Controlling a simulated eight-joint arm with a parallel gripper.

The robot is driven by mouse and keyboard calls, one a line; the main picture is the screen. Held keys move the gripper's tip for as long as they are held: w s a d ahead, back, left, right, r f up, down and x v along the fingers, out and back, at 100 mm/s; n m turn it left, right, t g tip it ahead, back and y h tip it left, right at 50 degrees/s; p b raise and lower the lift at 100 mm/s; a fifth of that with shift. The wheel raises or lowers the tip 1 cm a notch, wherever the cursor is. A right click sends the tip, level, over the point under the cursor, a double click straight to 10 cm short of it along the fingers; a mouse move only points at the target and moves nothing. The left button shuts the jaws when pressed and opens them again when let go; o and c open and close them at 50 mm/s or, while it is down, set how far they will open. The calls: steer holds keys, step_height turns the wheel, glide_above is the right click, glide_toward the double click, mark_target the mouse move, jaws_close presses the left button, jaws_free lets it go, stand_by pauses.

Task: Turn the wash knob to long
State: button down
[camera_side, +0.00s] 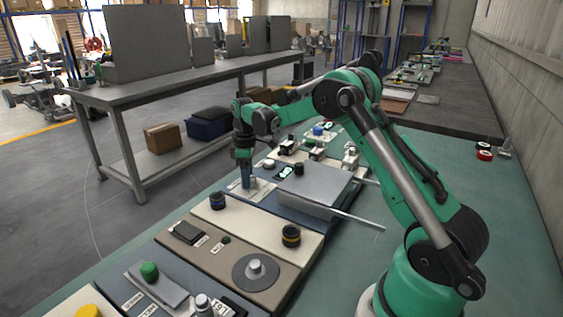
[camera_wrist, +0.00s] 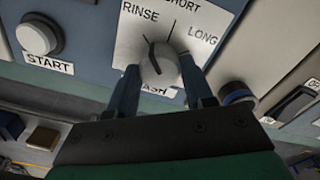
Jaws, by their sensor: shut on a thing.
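The wash knob (camera_wrist: 158,66) is a light grey round knob on a white label plate (camera_wrist: 128,50) in the wrist view. The plate reads RINSE at upper left, SHORT at top, cut off by the frame edge, and LONG at upper right; the lower word, WASH, is partly hidden. A dark line on the knob runs up and slightly left, nearer RINSE than LONG. My gripper (camera_wrist: 165,82) is shut on the knob, one blue finger on each side. In the side view my gripper (camera_side: 248,182) points down onto the pale plate and hides the knob.
A START button (camera_wrist: 40,36) is left of the plate in the wrist view. A dark blue-ringed knob (camera_wrist: 238,94) is at right. In the side view, a grey box-like panel (camera_side: 312,186) with a long bar stands close right of my gripper. Knobs and buttons fill the near panels.

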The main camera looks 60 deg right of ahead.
steer(key=m, duration=1.3)
steer(key=shift+m, duration=2.6)
steer(key=shift+c, duration=1.7)
jaws_free()
steer(key=shift+r, duration=0.1)
steer(key=shift+r, duration=2.75)
